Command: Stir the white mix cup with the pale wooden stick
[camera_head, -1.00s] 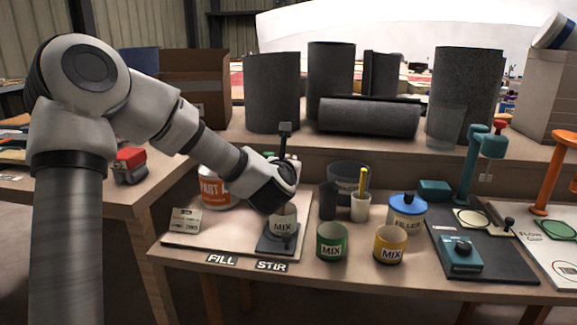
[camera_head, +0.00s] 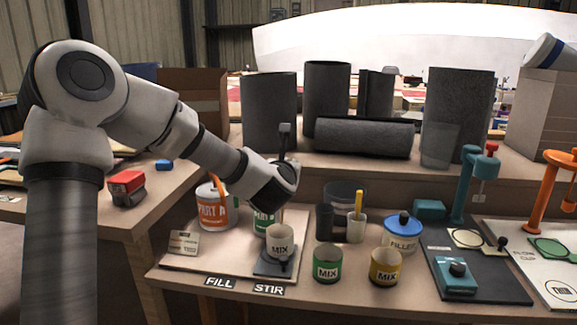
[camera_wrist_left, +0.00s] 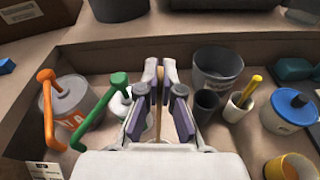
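The white mix cup (camera_head: 280,243) stands upright on a dark pad behind the STIR label. My left gripper is above and behind this cup; my wrist hides its fingers in the head view. In the left wrist view, my left gripper (camera_wrist_left: 159,72) has its fingers close together around the thin pale wooden stick (camera_wrist_left: 158,122), which it appears to hold. The stick's lower end is hidden, and the stick does not show in the head view. The white cup is hidden in the left wrist view. My right gripper is out of view.
An orange-pump can (camera_head: 213,215) and a green-pump can (camera_wrist_left: 119,102) stand behind the pad. A green mix cup (camera_head: 328,265), a yellow mix cup (camera_head: 386,268), a blue-lidded filler tub (camera_head: 401,232) and a small cup with a yellow stick (camera_head: 355,228) stand to the right.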

